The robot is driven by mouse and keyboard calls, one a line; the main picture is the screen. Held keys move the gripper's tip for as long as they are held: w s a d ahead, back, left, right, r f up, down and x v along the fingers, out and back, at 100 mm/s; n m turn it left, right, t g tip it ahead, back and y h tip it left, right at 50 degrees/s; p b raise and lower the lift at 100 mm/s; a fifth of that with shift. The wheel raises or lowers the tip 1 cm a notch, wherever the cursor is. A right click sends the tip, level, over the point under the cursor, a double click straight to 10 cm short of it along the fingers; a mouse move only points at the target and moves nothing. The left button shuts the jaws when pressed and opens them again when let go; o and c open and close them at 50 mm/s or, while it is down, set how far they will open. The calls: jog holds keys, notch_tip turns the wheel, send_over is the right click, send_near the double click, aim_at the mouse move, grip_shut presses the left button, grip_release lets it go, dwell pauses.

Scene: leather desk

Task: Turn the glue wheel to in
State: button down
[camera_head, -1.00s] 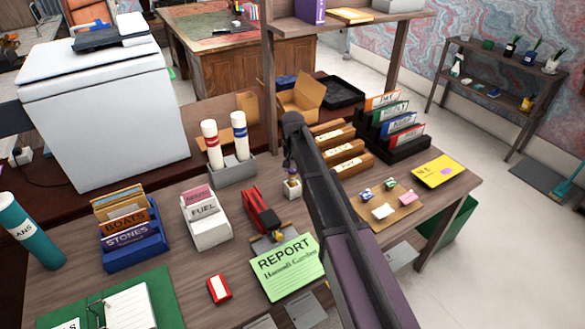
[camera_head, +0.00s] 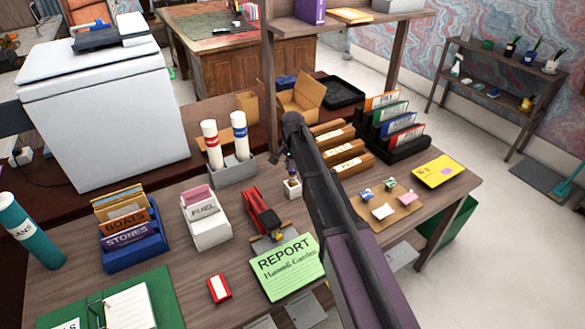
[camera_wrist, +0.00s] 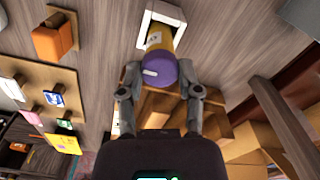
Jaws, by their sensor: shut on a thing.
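The glue stick (camera_wrist: 158,40) has a yellow body and stands in a white square holder (camera_wrist: 146,14). Its purple wheel (camera_wrist: 160,69) carries a white mark that points left in the wrist view. My gripper (camera_wrist: 158,82) has one finger on each side of the wheel and is shut on it. The exact finger contact is hard to see. In the head view the small white holder (camera_head: 292,188) stands on the desk behind the green report, and my gripper (camera_head: 291,168) is just above it, mostly dark and small.
A red stapler-like thing (camera_head: 262,213) stands close left of the holder. A board with small clips (camera_head: 385,207) lies to the right, and wooden card boxes (camera_head: 343,152) stand behind. The green report (camera_head: 287,265) lies in front.

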jog(key=shift+c, duration=1.3)
grip_release()
